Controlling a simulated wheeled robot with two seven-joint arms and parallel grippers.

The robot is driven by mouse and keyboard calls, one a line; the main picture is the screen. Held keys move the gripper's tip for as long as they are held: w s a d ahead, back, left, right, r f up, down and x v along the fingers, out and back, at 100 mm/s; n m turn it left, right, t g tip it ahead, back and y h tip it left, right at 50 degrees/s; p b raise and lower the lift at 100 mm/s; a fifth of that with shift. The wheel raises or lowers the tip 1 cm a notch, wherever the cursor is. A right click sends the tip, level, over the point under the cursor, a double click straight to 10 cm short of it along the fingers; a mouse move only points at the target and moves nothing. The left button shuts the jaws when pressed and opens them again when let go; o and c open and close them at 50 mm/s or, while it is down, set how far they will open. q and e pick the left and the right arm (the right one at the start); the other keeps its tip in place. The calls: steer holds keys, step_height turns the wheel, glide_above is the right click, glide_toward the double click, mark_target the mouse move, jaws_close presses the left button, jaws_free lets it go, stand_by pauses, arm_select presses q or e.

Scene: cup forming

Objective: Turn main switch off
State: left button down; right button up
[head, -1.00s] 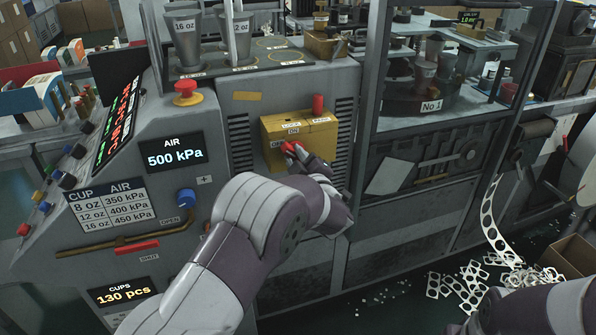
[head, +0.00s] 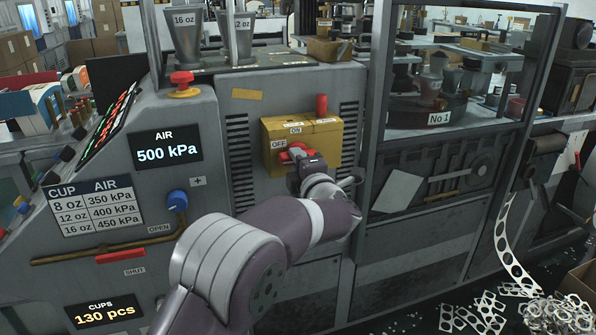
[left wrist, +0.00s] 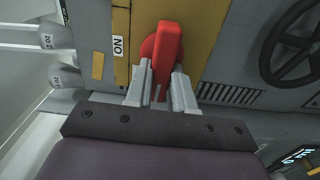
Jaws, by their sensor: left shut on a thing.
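The main switch is a yellow box (head: 318,145) on the grey machine front, with an ON label at its top and an OFF label at its left. Its red handle (head: 294,152) shows beside the OFF label, partly hidden by my gripper. My left gripper (head: 306,160) is at the box front, shut on the handle. In the left wrist view the red handle (left wrist: 166,50) stands between the two fingers (left wrist: 162,92), and its long side runs across the direction to the ON label. My right gripper is not in view.
A red emergency button (head: 183,78) and a blue valve knob (head: 177,200) sit left of the switch. A framed machine bay (head: 440,150) is at the right. Punched scrap strips (head: 490,310) lie on the floor.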

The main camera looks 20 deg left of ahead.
arm_select(q)
steer(key=shift+r, duration=0.1)
stand_by(0.5)
steer(key=c, duration=1)
jaws_free()
steer(key=shift+o, duration=0.2)
steer(key=v, duration=1.2)
steer(key=shift+s+d, duration=0.2)
